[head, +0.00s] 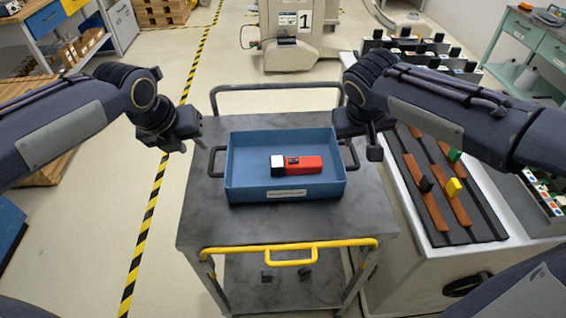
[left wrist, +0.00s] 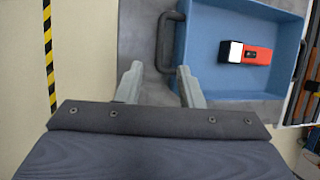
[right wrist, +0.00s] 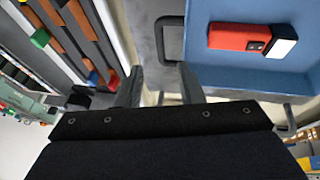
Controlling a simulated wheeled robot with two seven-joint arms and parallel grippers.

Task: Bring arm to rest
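My left gripper (head: 184,143) is above the left side of the cart, beside the left handle of a blue tray (head: 238,182). In the left wrist view its fingers (left wrist: 158,88) are apart with nothing between them. My right gripper (head: 362,147) is by the tray's right handle. In the right wrist view its fingers (right wrist: 162,88) are apart and empty. The tray rests on the dark cart top (head: 208,228). A red block with a white end (head: 305,165) lies inside the tray and also shows in both wrist views.
The cart has a yellow handle (head: 290,248) at the front. To the right, a white bench (head: 420,275) carries dark rails with coloured blocks (head: 453,187). A grey machine (head: 290,35) stands behind. Open floor (head: 100,240) lies left of the cart.

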